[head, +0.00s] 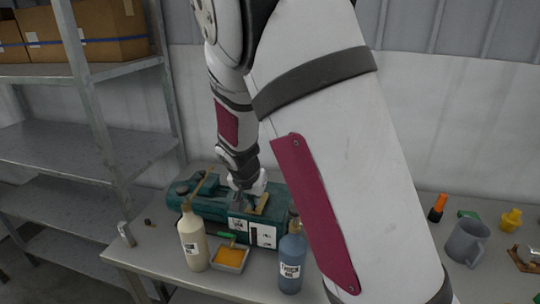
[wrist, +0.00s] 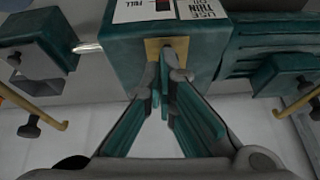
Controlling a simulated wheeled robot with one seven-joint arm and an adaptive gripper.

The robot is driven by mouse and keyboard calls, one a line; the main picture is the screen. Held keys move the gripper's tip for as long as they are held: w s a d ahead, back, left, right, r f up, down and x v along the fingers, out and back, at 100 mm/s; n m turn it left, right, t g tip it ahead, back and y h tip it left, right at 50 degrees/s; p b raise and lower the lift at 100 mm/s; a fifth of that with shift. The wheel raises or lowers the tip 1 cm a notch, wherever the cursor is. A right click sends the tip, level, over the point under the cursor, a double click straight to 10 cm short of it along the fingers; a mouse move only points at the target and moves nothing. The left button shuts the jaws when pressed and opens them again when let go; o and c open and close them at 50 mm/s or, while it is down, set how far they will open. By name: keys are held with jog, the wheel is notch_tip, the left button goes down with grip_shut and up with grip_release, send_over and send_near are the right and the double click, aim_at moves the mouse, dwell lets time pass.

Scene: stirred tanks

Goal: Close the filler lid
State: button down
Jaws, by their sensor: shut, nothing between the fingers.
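A dark green machine (head: 212,207) stands on the table in the head view; its green body (wrist: 213,62) fills the top middle of the wrist view. A small brass plate (wrist: 181,43), apparently the filler lid, lies at the body's edge below the labels. A brass piece (head: 262,204) beside my gripper in the head view looks like the same part. My gripper (head: 243,202) is shut and empty. In the wrist view its fingertips (wrist: 163,62) overlap the brass plate; I cannot tell whether they touch. The fingers partly hide the plate, and its hinge and opening are not clear.
A cream bottle (head: 193,240), a tray of orange stuff (head: 230,258) and a blue-grey bottle (head: 291,262) stand before the machine. A grey mug (head: 466,242) and small items are at right. Metal shelving (head: 85,150) stands at left. My arm hides the table's middle right.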

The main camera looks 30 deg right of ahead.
jog(key=shift+s+a+f, duration=0.15)
jog(key=shift+f, duration=0.2)
dwell(0.5)
jog(key=s+a+r+p, duration=0.3)
jog(key=s+a+r, duration=0.3)
jog(key=s, duration=0.1)
jog(key=shift+s+p, duration=0.3)
jog(key=shift+s, duration=0.1)
jog(key=s+r+n+y+b, duration=0.1)
jog(key=s+r+n+b, duration=0.1)
jog(key=s+r+n, duration=0.2)
jog(key=s+d+r+n+t+y+b, duration=0.1)
jog(key=s+r+n, duration=0.3)
jog(key=s+r, duration=0.7)
jog(key=s+y+b, duration=0.1)
jog(key=s, duration=0.3)
jog(key=shift+s+n, duration=0.4)
jog(key=shift+d, duration=0.1)
